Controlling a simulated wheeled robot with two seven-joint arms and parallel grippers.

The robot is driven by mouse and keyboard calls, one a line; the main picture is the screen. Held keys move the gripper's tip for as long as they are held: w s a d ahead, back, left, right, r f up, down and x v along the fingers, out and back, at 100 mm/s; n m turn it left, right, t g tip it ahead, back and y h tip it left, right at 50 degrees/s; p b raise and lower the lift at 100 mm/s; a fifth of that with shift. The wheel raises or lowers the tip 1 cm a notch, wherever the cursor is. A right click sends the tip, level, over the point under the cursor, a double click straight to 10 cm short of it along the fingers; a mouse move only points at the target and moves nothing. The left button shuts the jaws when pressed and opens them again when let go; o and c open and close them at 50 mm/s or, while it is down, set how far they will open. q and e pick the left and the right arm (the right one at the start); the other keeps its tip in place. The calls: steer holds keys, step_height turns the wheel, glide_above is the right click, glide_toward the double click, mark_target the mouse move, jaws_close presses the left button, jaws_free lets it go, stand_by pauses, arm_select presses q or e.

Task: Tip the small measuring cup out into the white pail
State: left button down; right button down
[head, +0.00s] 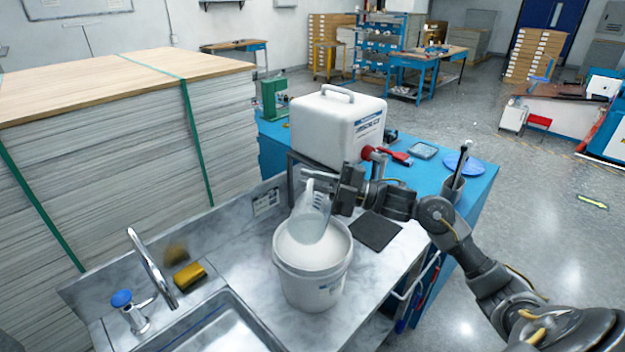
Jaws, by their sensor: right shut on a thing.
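The small measuring cup (311,222) is clear and translucent. It is over the mouth of the white pail (312,290) and looks tilted. My right gripper (324,186) is shut on the cup near its upper part, with the arm coming in from the right. The pail stands upright on the grey marbled counter. I cannot tell whether the cup holds anything, and it hides part of the pail's opening. My left gripper is not in view.
A white jug-like container (338,128) with a red tap stands behind the pail. A dark square mat (375,232) lies right of the pail. A sink (215,330), a faucet (150,265) and a yellow sponge (189,275) are at the left.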

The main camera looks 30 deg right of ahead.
mark_target(311, 187)
stand_by(0.6)
steer(key=shift+s+a+n+b, duration=0.2)
steer(key=shift+s+n+b, duration=0.1)
steer(key=shift+n+b, duration=0.15)
steer(key=shift+s+a+r+n+g+y+b, duration=0.2)
steer(key=shift+s+a+n+b, duration=0.2)
steer(key=shift+s+n+b, duration=0.15)
steer(key=shift+s+a+r+n+g+y+b, duration=0.1)
steer(key=shift+s+a+n+g+y+b, duration=0.1)
steer(key=shift+s+a+n+b, duration=0.3)
steer(key=shift+s+n, duration=0.15)
steer(key=shift+n, duration=0.25)
steer(key=shift+r, duration=0.1)
steer(key=shift+b, duration=0.4)
steer(key=shift+s+a+f+n+b, duration=0.3)
steer(key=shift+s+f+n+b, duration=0.15)
steer(key=shift+b, duration=0.45)
steer(key=shift+s+a+f+n+g+y+b, duration=0.25)
steer(key=shift+s+a+n+g+b, duration=0.15)
steer(key=shift+n+b, duration=0.4)
steer(key=shift+s+a+f+n+g+y+b, duration=0.25)
steer(key=shift+s+n+b, duration=0.3)
steer(key=shift+b, duration=0.35)
steer(key=shift+r, duration=0.1)
